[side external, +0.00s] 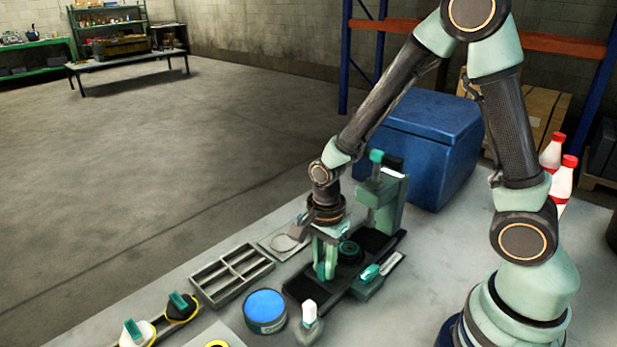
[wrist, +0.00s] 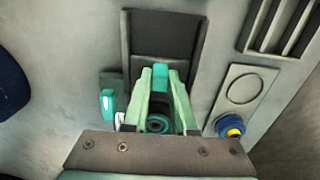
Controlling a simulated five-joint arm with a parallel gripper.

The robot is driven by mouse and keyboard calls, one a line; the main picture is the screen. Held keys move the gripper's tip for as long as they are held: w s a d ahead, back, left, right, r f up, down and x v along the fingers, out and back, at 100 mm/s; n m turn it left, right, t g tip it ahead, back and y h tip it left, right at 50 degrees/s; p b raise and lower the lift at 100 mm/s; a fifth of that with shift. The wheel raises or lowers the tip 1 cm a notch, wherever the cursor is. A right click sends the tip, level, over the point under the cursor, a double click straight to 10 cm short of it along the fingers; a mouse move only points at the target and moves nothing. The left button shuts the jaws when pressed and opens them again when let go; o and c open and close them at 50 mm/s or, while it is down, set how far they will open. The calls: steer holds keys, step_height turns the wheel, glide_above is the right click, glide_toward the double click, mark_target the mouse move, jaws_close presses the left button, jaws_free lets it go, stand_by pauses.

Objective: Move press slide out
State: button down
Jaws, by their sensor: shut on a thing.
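The press stands on the bench in the side view, with a green upright (side external: 387,205) and a long dark base (side external: 303,287). The dark channel of the base (wrist: 162,35) also shows in the wrist view. My gripper (side external: 326,274) points down over the near part of the base. Its pale green fingers (wrist: 160,82) close on a teal handle (wrist: 160,74), which I take to be the slide's handle. A round black part with a teal ring (side external: 350,252) sits on the base beside the fingers. It shows between them in the wrist view (wrist: 157,125). The fingers partly hide the slide.
A second teal handle (side external: 370,272) is on a block beside the base. A compartment tray (side external: 233,275), a plate with a round recess (side external: 284,244), a blue-topped tin (side external: 265,311) and a white-capped bottle (side external: 309,322) are near. A blue cooler (side external: 425,150) stands behind.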

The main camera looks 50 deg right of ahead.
steer(key=shift+a, duration=2.35)
steer(key=c, duration=0.8)
jaws_free()
steer(key=shift+a, duration=0.15)
steer(key=shift+o, duration=0.2)
steer(key=shift+r, duration=2.75)
steer(key=shift+r, duration=2)
